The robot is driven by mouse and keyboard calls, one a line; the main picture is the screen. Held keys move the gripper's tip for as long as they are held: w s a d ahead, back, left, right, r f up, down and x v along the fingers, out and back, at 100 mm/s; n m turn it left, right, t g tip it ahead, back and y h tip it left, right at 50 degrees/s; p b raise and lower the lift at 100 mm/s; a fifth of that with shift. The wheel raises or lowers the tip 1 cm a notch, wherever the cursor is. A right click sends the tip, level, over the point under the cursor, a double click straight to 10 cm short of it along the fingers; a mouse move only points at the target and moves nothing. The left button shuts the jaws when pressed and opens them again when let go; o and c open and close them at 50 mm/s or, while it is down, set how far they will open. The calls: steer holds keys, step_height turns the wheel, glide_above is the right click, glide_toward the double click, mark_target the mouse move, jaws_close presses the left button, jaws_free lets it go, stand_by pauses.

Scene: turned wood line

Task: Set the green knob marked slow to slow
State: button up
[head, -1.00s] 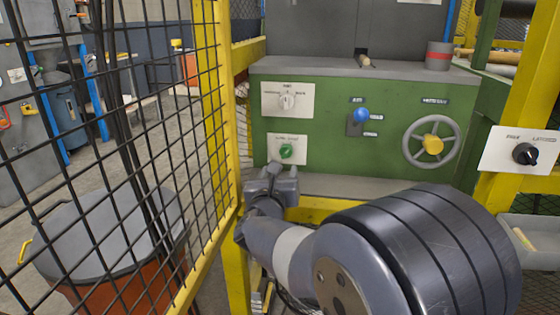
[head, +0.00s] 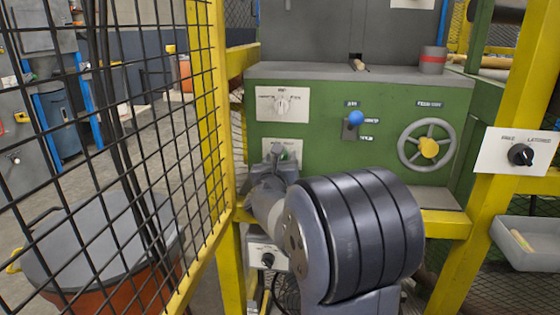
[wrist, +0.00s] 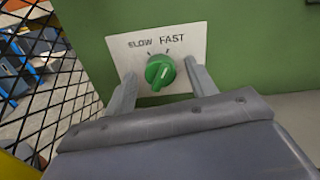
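The green knob (wrist: 160,72) sits on a white plate (wrist: 188,36) lettered SLOW on the left and FAST on the right. The light line on the knob appears to lean up and right, toward FAST. My gripper (wrist: 160,68) is open, with one finger on each side of the knob and a gap showing on both sides. In the head view my gripper (head: 276,155) is in front of the plate and hides part of the knob (head: 291,151).
Above are a white knob (head: 282,104), a blue-balled lever (head: 356,118) and a handwheel (head: 428,146). A black knob (head: 520,154) is on a yellow post at right. A yellow-framed mesh fence (head: 215,120) stands close at left.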

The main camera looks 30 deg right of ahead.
steer(key=c, duration=0.9)
steer(key=shift+c, duration=0.2)
steer(key=shift+n, duration=0.4)
steer(key=n, duration=0.4)
steer(key=shift+n, duration=0.4)
steer(key=n+p, duration=0.1)
steer(key=n, duration=0.5)
steer(key=shift+n, duration=0.3)
steer(key=o, duration=1)
